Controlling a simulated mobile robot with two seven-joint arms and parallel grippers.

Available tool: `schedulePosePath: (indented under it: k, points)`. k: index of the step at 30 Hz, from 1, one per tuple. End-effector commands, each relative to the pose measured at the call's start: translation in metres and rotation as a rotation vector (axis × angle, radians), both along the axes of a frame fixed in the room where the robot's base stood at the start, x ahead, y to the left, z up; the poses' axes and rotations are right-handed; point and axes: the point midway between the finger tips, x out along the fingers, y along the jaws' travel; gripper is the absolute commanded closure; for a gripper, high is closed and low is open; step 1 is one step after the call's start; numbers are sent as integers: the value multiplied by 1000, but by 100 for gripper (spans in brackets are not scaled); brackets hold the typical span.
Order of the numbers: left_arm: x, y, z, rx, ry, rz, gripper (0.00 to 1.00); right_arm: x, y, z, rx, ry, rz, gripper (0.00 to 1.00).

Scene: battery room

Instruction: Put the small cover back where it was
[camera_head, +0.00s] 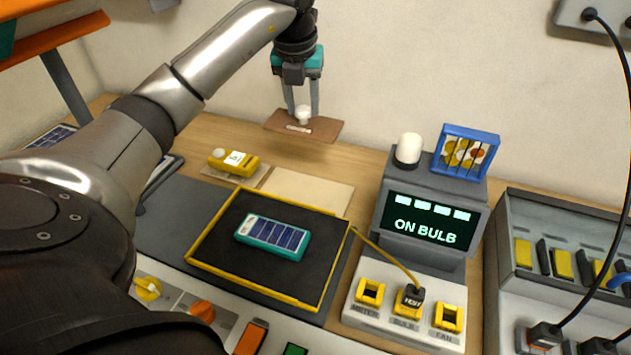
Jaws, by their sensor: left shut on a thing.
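The small cover (328,130) is a flat brown plate with a white knob on top and a pale label. My left gripper (302,110) is shut on the knob. It holds the cover roughly level at the back of the table, and the cover appears to be above the surface with a shadow below it. A flat beige panel (310,190) lies on the table in front of and below the cover. I cannot tell whether there is an opening beneath the cover. My right gripper is not in view.
A yellow device (236,162) lies left of the panel. A black mat with a yellow rim (193,250) holds a teal solar piece (273,237). A grey tester reading "ON BULB" (426,230) stands to the right. A battery rack (560,245) stands farther right.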

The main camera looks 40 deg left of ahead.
Motion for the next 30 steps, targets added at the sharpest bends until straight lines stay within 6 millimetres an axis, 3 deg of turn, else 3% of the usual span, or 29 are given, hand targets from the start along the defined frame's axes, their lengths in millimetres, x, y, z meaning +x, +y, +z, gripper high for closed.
schedulePosePath:
  k: [12,16,23,30]
  points:
    - [-1,-1,-112,-2,5,0,100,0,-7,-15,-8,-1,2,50]
    - [-1,-1,-134,-1,2,0,100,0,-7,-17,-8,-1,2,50]
    - [0,0,-149,1,-1,-1,100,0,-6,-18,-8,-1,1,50]
    - [-1,-1,-184,-1,3,0,100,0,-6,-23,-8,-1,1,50]
